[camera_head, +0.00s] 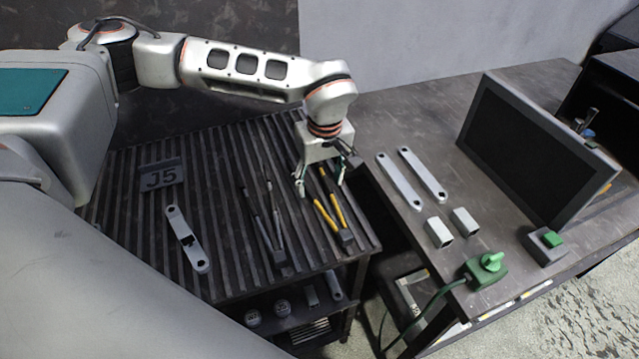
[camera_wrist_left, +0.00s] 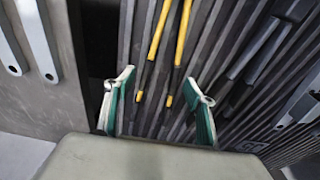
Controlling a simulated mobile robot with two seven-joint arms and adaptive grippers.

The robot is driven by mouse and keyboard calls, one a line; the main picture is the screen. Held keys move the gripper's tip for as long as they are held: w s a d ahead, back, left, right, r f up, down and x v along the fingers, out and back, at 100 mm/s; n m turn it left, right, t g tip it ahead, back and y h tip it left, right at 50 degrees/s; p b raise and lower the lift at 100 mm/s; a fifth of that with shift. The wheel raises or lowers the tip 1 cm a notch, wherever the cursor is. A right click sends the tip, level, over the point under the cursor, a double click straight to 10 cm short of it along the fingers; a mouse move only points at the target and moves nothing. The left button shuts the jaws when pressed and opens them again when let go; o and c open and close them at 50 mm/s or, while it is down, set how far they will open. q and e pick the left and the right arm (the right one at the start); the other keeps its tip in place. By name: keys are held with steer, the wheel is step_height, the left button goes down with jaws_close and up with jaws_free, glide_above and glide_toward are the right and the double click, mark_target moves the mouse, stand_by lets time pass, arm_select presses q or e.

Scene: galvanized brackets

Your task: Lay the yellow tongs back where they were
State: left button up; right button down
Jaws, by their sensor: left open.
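The yellow tongs (camera_head: 331,217) lie on the slatted table (camera_head: 225,285), near its right edge, with a dark hinge end toward the front. In the left wrist view the yellow handles (camera_wrist_left: 182,35) with dark ends run between the fingers. My left gripper (camera_head: 320,188) is open above the far end of the tongs, its fingers on either side. The wrist view shows its green-padded fingers (camera_wrist_left: 160,105) apart, with nothing clamped. I cannot tell the exact height above the slats. My right gripper is not in view.
Dark tongs (camera_head: 270,232) lie left of the yellow ones, and a grey bracket (camera_head: 187,238) farther left beside a J5 plate (camera_head: 162,178). The right table holds two flat bars (camera_head: 400,181), small blocks (camera_head: 439,232), a monitor (camera_head: 530,150) and a green plug (camera_head: 486,268). A gap separates the tables.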

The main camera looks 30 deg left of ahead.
arm_select(q)
step_height(320, 180, up, 10)
steer(key=d, duration=0.1)
steer(key=shift+s+r, duration=0.2)
steer(key=shift+s, duration=0.2)
